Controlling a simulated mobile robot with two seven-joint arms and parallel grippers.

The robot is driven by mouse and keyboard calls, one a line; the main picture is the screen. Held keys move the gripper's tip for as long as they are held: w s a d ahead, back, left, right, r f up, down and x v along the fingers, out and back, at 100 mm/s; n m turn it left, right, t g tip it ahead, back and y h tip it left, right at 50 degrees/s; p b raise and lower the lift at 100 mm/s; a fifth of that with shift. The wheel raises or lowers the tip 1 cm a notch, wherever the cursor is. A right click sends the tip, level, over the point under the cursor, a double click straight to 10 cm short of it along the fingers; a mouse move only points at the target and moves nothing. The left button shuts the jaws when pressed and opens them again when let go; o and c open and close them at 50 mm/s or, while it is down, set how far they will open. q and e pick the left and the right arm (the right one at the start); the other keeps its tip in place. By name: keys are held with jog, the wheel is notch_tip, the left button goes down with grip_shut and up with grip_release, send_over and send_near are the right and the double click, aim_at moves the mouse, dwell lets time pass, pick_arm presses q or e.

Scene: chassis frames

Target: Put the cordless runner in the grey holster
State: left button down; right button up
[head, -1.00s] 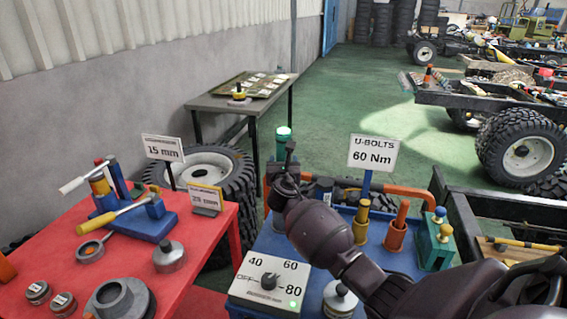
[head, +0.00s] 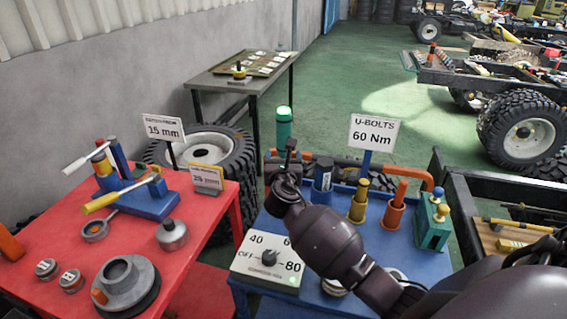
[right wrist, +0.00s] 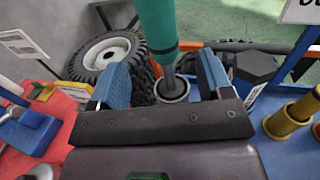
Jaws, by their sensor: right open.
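The cordless runner, a green cylinder on a grey shaft (right wrist: 158,25), stands upright; in the head view its green body (head: 283,132) shows behind my right gripper. In the right wrist view its shaft goes down into a round grey cup, the grey holster (right wrist: 173,97). My right gripper (right wrist: 162,78) is open, its blue-padded fingers on either side of the shaft with gaps; it also shows in the head view (head: 290,158). I see no contact with the runner. The holster is hidden behind my right gripper in the head view. My left gripper is not in view.
The blue bench holds a dial box (head: 268,260), a yellow holder (head: 358,208), an orange holder (head: 395,214) and a green block (head: 432,228). A 60 Nm sign (head: 373,133) stands behind them. A red table (head: 215,235) with tools is at left.

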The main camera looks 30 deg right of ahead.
jog(key=shift+v, duration=1.5)
